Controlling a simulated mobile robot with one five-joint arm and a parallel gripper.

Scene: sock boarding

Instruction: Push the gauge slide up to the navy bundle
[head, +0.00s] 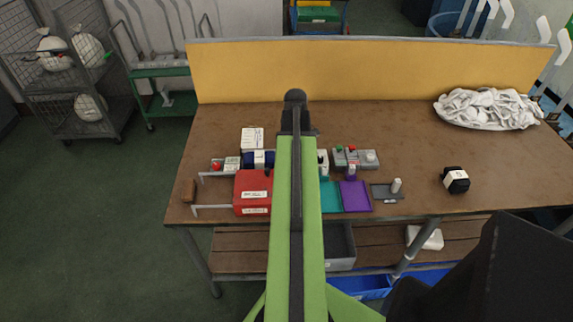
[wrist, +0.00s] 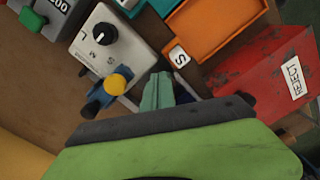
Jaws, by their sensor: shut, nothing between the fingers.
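A navy bundle with a white band (head: 259,159) lies on the bench behind the red box in the head view. In the wrist view a blue piece with a yellow knob (wrist: 117,84) sits beside the grey dial box; it may be the gauge slide, but I cannot be sure. My gripper (wrist: 158,90) appears as pale green fingers shut together, empty, just right of the yellow knob. Whether they touch the blue piece is unclear. In the head view my arm hides the gripper and the bench beneath it.
A grey box with a black dial (wrist: 104,34) and an orange tray (wrist: 212,28) lie beyond the fingers. A red box (head: 251,185) stands at the front edge. Purple tray (head: 355,196), dark banded bundle (head: 455,180) and white cloth pile (head: 487,108) are right. The bench's back middle is clear.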

